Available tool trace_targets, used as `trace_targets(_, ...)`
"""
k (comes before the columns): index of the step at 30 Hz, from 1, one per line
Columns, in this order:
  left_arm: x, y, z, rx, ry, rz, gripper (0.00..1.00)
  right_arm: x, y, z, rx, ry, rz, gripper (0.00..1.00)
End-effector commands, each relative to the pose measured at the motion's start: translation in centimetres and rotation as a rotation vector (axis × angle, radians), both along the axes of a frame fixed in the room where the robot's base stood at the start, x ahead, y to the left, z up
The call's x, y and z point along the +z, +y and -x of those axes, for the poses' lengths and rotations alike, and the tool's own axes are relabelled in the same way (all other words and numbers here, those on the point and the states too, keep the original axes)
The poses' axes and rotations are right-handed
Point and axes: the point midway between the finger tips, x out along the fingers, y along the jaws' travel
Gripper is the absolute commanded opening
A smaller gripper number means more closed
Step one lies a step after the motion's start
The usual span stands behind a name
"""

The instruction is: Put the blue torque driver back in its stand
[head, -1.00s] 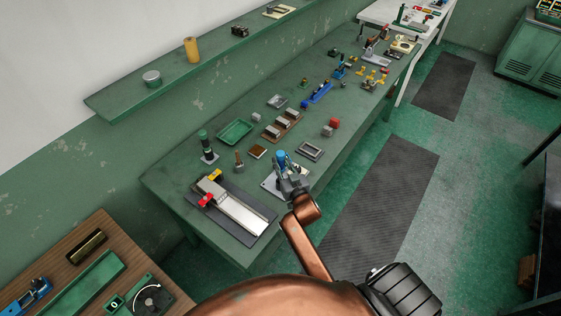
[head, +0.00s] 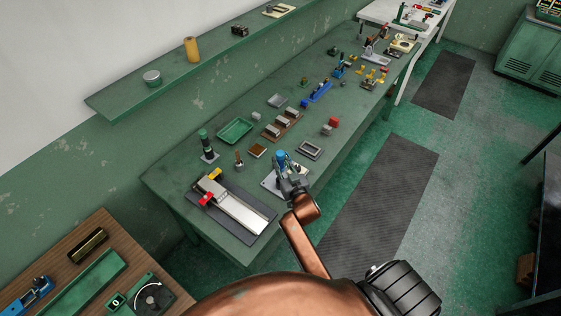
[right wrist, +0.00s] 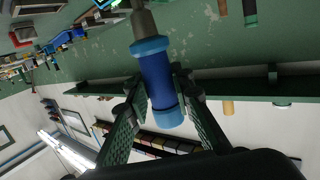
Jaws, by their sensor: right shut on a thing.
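The blue torque driver (head: 281,160) is held upright over the near right part of the green bench. My right gripper (head: 290,183) is shut on it. In the right wrist view the driver's blue handle (right wrist: 157,80) lies between the two fingers, with its grey shaft reaching to the top edge. A pale plate (head: 267,184) shows under the gripper, partly hidden by it. I cannot tell whether the driver touches anything on this plate. A green and black driver (head: 205,142) stands upright in another small stand to the left. My left gripper is not in view.
A metal slide fixture (head: 237,211) with red and yellow parts lies left of the gripper. A grey frame (head: 309,150) lies to the right, and a small pot (head: 239,164) stands to the left. A green tray (head: 235,131) sits farther back.

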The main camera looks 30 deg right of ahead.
Motion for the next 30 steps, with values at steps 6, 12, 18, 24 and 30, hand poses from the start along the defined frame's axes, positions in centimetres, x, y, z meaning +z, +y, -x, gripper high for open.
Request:
trace_targets(6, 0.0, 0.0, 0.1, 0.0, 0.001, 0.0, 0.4, 0.1, 0.0, 0.0, 0.0, -0.003, 0.002, 0.0)
trace_targets(12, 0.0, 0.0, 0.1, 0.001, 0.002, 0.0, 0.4, 0.1, 0.0, 0.0, 0.0, -0.003, 0.002, 0.0)
trace_targets(18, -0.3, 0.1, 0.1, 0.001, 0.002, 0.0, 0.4, -0.2, 0.0, 0.0, 0.0, -0.003, 0.002, 0.0)
trace_targets(24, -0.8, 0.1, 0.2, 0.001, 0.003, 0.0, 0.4, -0.9, 0.0, 0.0, 0.0, -0.003, 0.002, 0.0)
trace_targets(30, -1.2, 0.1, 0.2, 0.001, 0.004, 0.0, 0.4, -1.7, 0.0, 0.0, 0.0, -0.003, 0.002, 0.0)
